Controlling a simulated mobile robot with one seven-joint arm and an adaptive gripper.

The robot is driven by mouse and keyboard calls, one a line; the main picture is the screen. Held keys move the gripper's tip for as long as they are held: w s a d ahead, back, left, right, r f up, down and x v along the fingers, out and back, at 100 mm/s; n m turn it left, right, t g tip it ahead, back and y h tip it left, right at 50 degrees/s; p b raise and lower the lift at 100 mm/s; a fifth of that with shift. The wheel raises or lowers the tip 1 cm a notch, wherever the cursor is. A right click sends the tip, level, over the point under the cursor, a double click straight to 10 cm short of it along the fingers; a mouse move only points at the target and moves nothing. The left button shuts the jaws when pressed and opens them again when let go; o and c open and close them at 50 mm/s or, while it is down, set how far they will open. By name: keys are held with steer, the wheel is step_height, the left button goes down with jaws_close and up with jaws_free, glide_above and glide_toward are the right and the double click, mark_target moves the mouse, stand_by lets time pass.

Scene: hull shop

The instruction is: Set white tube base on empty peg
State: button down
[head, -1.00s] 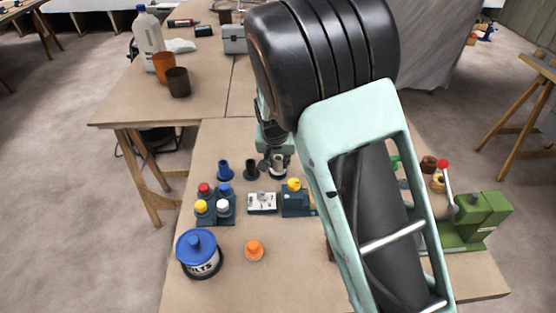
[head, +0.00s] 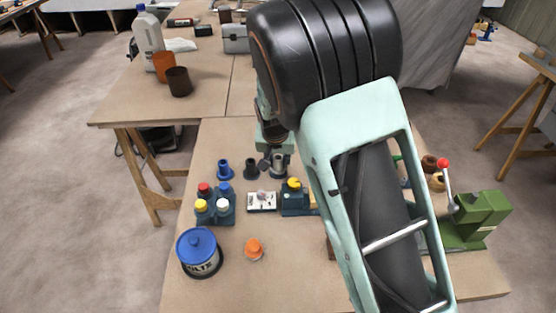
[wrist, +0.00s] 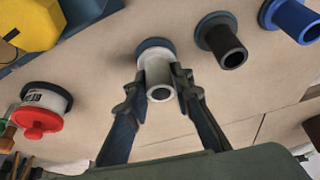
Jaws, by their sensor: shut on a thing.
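A white tube base (wrist: 159,80) with a dark flange shows in the middle of the wrist view. My gripper (wrist: 160,85) is shut on its tube part, one finger on each side. In the head view the tube base (head: 279,163) is at the right end of a row, below my gripper. It seems to stand on the table; I cannot tell whether its flange touches. A black tube base (head: 251,168) and a blue tube base (head: 224,169) stand to its left. I cannot tell which thing is the empty peg.
In front are a small white plate (head: 262,201), a blue block with a yellow top (head: 297,203) and a blue rack (head: 217,216) with several coloured caps. A blue-lidded tin (head: 200,256) and orange cap (head: 254,248) stand nearer. A green press (head: 475,220) is right.

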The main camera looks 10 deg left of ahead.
steer(key=shift+f+b, duration=0.45)
steer(key=shift+f, duration=0.15)
steer(key=c, duration=2)
jaws_free()
steer(key=shift+o, duration=0.2)
steer(key=p+v, duration=0.7)
steer(key=v, duration=0.4)
steer(key=shift+p, duration=0.3)
steer(key=shift+r, duration=0.1)
